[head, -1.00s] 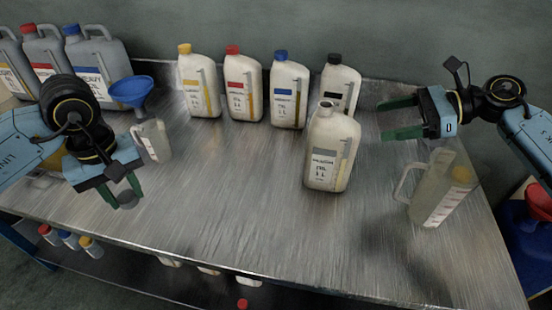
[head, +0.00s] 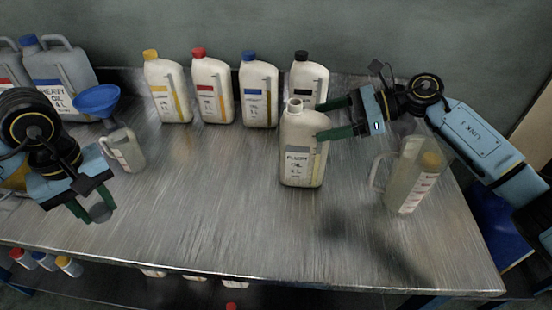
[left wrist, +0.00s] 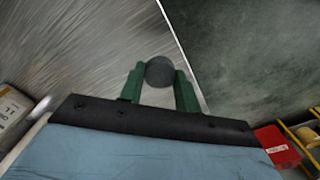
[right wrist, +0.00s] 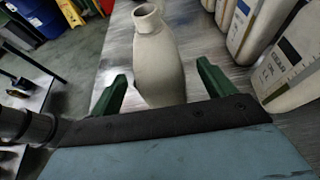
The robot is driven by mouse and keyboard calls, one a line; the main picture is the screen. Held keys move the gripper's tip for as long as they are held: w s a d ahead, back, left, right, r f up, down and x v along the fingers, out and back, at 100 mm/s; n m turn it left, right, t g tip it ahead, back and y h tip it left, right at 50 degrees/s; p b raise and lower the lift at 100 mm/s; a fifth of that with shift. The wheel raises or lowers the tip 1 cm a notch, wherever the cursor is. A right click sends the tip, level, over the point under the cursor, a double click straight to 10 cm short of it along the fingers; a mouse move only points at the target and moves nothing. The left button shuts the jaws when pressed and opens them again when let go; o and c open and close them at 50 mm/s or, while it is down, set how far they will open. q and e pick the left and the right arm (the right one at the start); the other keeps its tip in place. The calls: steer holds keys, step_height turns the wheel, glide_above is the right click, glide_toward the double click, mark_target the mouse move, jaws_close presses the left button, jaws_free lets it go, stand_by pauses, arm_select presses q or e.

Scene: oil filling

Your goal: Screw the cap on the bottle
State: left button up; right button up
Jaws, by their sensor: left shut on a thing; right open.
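The uncapped cream bottle (head: 304,158) with a grey label stands upright on the metal table. Its open neck (head: 295,105) faces up, and it also shows in the right wrist view (right wrist: 158,60). My right gripper (head: 322,120) is open at the bottle's right side, its two fingers pointing at the upper body. In the right wrist view the bottle stands between and just beyond the fingertips. My left gripper (head: 99,214) is shut on a round dark grey cap (left wrist: 159,71), above the table's front left, well away from the bottle.
Capped bottles with yellow (head: 167,90), red (head: 212,90), blue (head: 259,92) and black (head: 310,78) caps stand behind. A clear jug (head: 412,178) is at right. A small jug (head: 124,150) and blue funnel (head: 97,99) are at left. The front middle table (head: 220,215) is clear.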

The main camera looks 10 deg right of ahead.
mark_target(306, 125)
steer(key=shift+x, duration=2.6)
steer(key=shift+s+a+r, duration=0.1)
steer(key=shift+s, duration=0.05)
jaws_close()
steer(key=shift+r, duration=0.1)
